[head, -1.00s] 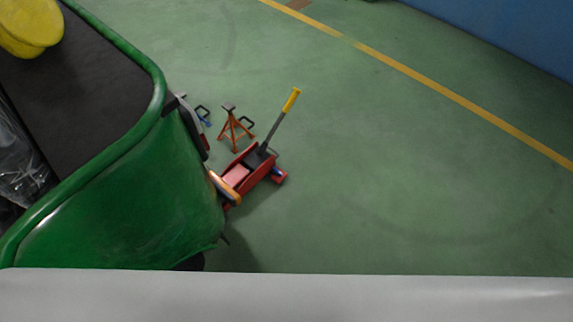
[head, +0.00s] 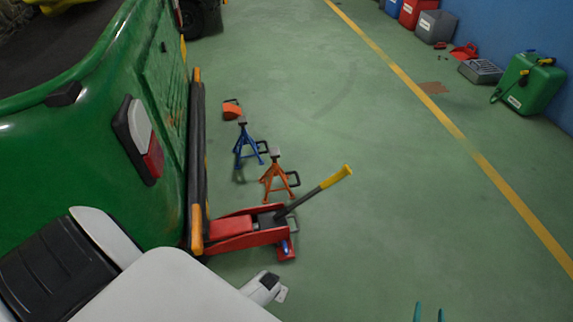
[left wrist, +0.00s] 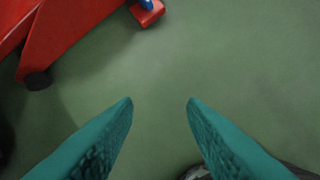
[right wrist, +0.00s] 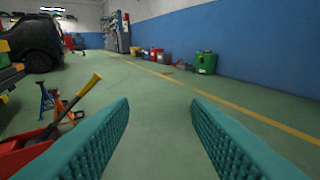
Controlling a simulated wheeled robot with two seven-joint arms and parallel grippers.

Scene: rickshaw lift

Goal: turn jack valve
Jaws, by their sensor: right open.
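The red floor jack (head: 262,238) stands on the green floor beside the rickshaw's side, its handle with a yellow grip (head: 336,177) tilted up to the right. A small blue part (head: 285,247), perhaps the valve, shows at the jack's near right end. In the left wrist view, part of the jack (left wrist: 75,30) and the blue part (left wrist: 147,4) are at the top edge. My left gripper (left wrist: 160,103) is open and empty, apart from the jack. My right gripper (head: 430,311) is open and empty over bare floor, right of the jack; the jack (right wrist: 28,152) is at lower left in the right wrist view.
The green rickshaw (head: 75,130) fills the left side. An orange jack stand (head: 276,177) and a blue one (head: 246,148) stand just behind the jack. A green canister (head: 530,85) and bins line the blue wall. The floor right of the jack is clear.

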